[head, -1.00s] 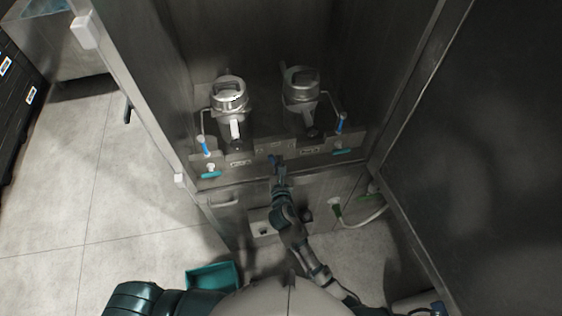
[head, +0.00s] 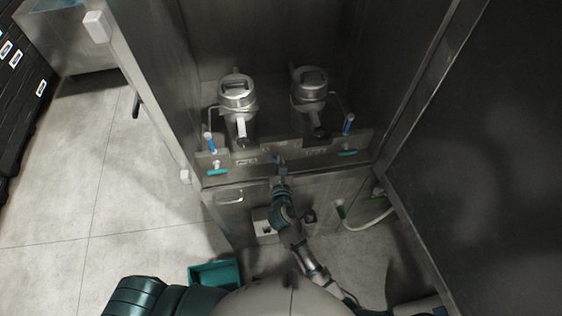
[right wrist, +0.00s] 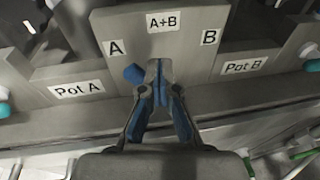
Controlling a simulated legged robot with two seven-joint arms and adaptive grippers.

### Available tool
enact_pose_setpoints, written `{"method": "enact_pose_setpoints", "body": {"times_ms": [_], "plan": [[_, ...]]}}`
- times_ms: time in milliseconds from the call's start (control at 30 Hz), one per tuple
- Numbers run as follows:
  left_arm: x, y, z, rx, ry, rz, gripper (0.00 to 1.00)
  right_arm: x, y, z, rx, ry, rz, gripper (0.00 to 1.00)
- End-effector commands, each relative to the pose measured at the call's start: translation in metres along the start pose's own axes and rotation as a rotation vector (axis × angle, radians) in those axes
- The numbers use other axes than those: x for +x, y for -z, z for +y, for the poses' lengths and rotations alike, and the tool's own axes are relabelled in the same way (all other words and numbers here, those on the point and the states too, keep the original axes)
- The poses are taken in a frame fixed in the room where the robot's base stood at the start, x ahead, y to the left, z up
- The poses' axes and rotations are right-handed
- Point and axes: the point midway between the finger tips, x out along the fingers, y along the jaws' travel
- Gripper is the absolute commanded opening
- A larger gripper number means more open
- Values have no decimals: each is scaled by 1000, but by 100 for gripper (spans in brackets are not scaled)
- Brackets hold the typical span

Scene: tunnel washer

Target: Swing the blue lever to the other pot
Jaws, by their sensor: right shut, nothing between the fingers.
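The blue lever (right wrist: 133,73) shows in the right wrist view on a metal panel (right wrist: 190,35) marked A, A+B and B. It sits on the A side, just left of my fingertips; whether they touch cannot be told. In the head view the lever is a small blue spot (head: 276,158) at the panel's middle. My right gripper (right wrist: 158,76) is shut and empty in front of the panel, also seen in the head view (head: 282,168). The left pot (head: 237,92) and right pot (head: 310,84) stand behind the panel. My left gripper is out of view.
"Pot A" (right wrist: 78,90) and "Pot B" (right wrist: 243,66) labels flank the panel. Blue-handled taps stand at left (head: 210,142) and right (head: 348,124), with teal handles below. Cabinet walls enclose both sides. A teal bin (head: 215,273) is on the floor.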

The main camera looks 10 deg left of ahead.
Motion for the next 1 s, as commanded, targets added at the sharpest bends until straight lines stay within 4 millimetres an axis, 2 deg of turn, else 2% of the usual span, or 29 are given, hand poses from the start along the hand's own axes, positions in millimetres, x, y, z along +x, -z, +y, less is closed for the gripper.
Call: {"method": "enact_pose_setpoints", "body": {"times_ms": [767,1000], "plan": [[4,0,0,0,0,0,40,-1,7,14,0,-1,0,0],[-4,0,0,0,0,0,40,-2,2,16,-2,0,0,0]]}}
